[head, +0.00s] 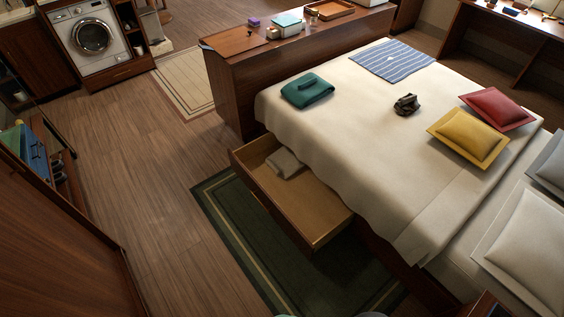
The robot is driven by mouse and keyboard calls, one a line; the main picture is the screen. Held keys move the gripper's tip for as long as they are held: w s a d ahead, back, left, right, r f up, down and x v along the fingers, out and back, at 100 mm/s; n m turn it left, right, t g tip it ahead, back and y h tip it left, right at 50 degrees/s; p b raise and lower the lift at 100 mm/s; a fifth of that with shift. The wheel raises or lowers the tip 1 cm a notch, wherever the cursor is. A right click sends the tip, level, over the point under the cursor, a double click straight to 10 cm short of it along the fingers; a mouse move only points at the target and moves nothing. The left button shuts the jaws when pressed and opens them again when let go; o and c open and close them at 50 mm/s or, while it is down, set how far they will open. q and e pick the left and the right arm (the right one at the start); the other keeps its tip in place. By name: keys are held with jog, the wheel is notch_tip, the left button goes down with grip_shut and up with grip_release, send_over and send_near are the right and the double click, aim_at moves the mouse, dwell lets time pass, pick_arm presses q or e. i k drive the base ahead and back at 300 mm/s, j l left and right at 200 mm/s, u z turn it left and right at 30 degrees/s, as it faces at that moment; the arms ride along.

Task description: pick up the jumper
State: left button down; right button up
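A folded teal garment (307,91), which looks like the jumper, lies flat near the far left corner of the bed (340,130). A small dark strip or fold shows on top of it. A folded grey-beige cloth (285,163) lies in the open drawer (318,205) under the bed's side; I cannot tell what kind of cloth it is. Neither of my grippers shows in the head view, and nothing touches the teal garment.
The pulled-out drawer juts over a green rug (240,220) beside the bed. A dark crumpled item (406,104), a striped blue cloth (392,61), and yellow (467,138) and red (497,108) cushions lie on the bed. The wooden floor (130,150) at left is clear.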

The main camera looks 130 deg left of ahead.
aim_at(284, 163)
jog(key=u, duration=4.35)
jog(key=i+j, duration=1.05)
jog(key=i+j+z, duration=0.1)
jog(key=i+j, duration=1.15)
jog(key=i, duration=0.2)
